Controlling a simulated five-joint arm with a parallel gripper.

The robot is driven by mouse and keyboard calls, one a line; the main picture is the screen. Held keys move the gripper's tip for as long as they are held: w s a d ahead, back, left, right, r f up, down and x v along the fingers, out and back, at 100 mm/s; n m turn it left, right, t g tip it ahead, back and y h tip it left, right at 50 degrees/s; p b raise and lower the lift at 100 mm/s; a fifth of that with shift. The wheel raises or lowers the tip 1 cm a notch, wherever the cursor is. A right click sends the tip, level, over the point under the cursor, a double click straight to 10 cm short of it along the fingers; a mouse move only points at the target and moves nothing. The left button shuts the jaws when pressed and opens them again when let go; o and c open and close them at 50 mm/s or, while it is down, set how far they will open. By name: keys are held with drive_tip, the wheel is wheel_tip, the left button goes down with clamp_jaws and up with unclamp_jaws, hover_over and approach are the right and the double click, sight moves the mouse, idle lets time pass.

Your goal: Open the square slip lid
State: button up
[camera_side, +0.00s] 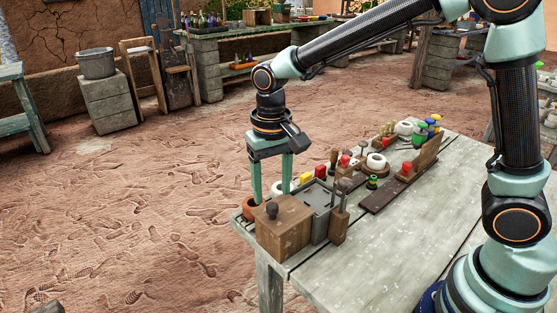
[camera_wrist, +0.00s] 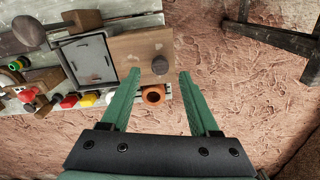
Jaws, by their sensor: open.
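A square wooden lid (camera_side: 287,212) with a dark round knob (camera_side: 272,210) sits flat on a wooden box at the table's near left corner. In the wrist view the lid (camera_wrist: 138,47) shows beside a grey open tray, with its knob (camera_wrist: 160,65) at the edge towards me. My gripper (camera_side: 271,193) points down, just behind the box in the side view. In the wrist view my gripper (camera_wrist: 158,74) is open and empty, its fingers to either side of the knob in the picture. I cannot tell its exact height above the lid.
The grey tray (camera_side: 318,197) adjoins the box. A small orange-brown pot (camera_wrist: 153,96) stands close by the box, between my fingers in the wrist view. A wooden block holding tools (camera_side: 340,225), coloured items and a white ring (camera_side: 376,161) stand further along. The table's front right is bare.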

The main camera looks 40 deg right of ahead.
sight(273, 205)
wheel_tip(273, 205, up, 9)
idle(0.3)
drive_tip(key=shift+f, duration=0.1)
drive_tip(key=s+d+n+t, duration=0.2)
drive_tip(key=s+d+t, duration=0.3)
drive_tip(key=s+d, duration=0.5)
drive_tip(key=d, duration=0.2)
drive_tip(key=shift+d+r+n+t, duration=0.3)
